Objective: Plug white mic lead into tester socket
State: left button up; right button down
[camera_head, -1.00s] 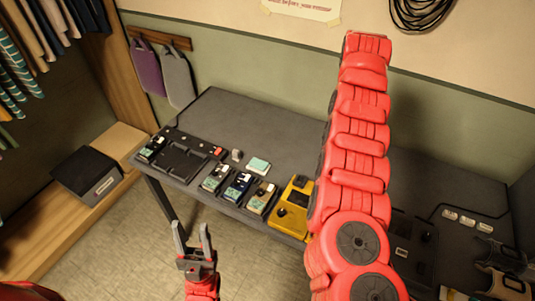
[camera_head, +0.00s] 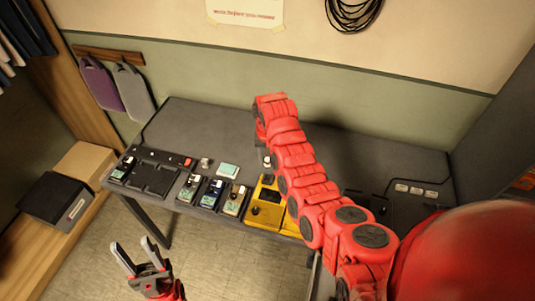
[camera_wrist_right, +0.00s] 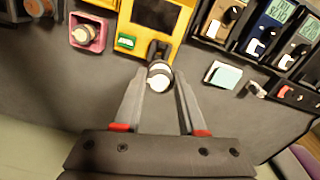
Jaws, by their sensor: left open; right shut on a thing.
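The yellow tester (camera_head: 266,213) sits at the table's front edge, partly behind my right arm; it also shows at the top of the right wrist view (camera_wrist_right: 182,28). A black socket piece (camera_wrist_right: 158,47) sticks out from its edge. My right gripper (camera_wrist_right: 160,84) is shut on a short plug with a white round end, the white mic lead (camera_wrist_right: 159,79). The plug is right at the black piece; I cannot tell whether it is inside or only in front. My left gripper (camera_head: 138,258) is open and empty, in front of the table.
Several pedals (camera_head: 210,192) stand in a row left of the tester, beside a black pedal board (camera_head: 153,177). A pale pad (camera_head: 228,170) lies behind them. A pink box with a knob (camera_wrist_right: 88,34) is near the tester. The table's back strip is clear.

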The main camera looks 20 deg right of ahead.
jog(key=shift+f+b, duration=0.95)
jog(key=shift+f, duration=1.8)
jog(key=shift+s+b, duration=0.15)
jog(key=shift+b, duration=0.15)
jog(key=shift+f+b, duration=0.75)
jog(key=shift+f, duration=0.3)
jog(key=shift+c, duration=2)
grip_release()
jog(key=shift+r, duration=0.2)
